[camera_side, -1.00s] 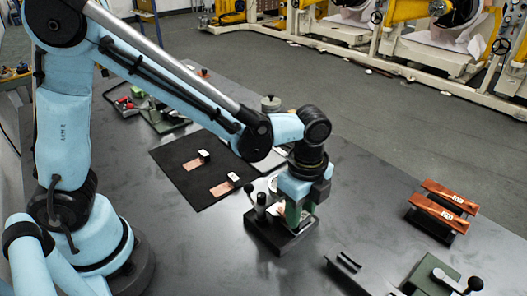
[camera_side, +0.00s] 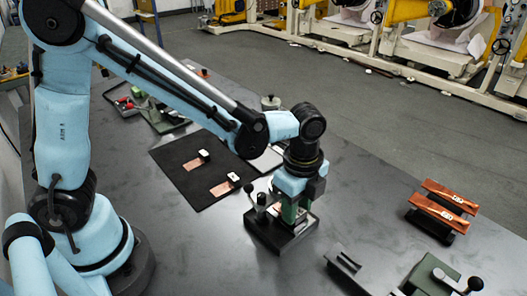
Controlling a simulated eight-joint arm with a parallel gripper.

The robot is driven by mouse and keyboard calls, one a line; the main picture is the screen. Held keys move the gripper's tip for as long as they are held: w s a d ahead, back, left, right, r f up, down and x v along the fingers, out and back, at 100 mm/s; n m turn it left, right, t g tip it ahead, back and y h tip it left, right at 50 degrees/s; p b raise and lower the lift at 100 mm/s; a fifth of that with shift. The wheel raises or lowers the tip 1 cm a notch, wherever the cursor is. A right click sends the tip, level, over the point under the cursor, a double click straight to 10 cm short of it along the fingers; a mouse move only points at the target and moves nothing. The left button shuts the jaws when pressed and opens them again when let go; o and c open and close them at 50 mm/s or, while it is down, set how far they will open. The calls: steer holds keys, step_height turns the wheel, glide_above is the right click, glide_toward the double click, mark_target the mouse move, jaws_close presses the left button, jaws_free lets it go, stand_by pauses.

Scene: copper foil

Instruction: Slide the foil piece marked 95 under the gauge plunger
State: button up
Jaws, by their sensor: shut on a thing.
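My gripper (camera_side: 291,213) points down over the dark base of the gauge (camera_side: 272,240), beside its black-knobbed post. It is shut on a foil piece (camera_side: 309,209), of which only a small copper-coloured edge shows by the fingers. The fingers and wrist hide the rest, and I cannot read a number on it. Whether the foil lies under the plunger is hidden. Two other copper foil pieces with white tags, a far one (camera_side: 192,164) and a near one (camera_side: 221,188), lie on a black mat (camera_side: 199,200); their marks are too small to read.
A black stand with tagged copper strips (camera_side: 445,205) is at the right. A green block with a black-knobbed lever (camera_side: 437,277) and a dark bracket (camera_side: 345,262) stand at the front right.

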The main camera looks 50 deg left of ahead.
steer(key=shift+a, duration=0.3)
stand_by(0.4)
steer(key=shift+f, duration=0.15)
stand_by(0.4)
steer(key=o, duration=0.7)
steer(key=shift+r, duration=1.5)
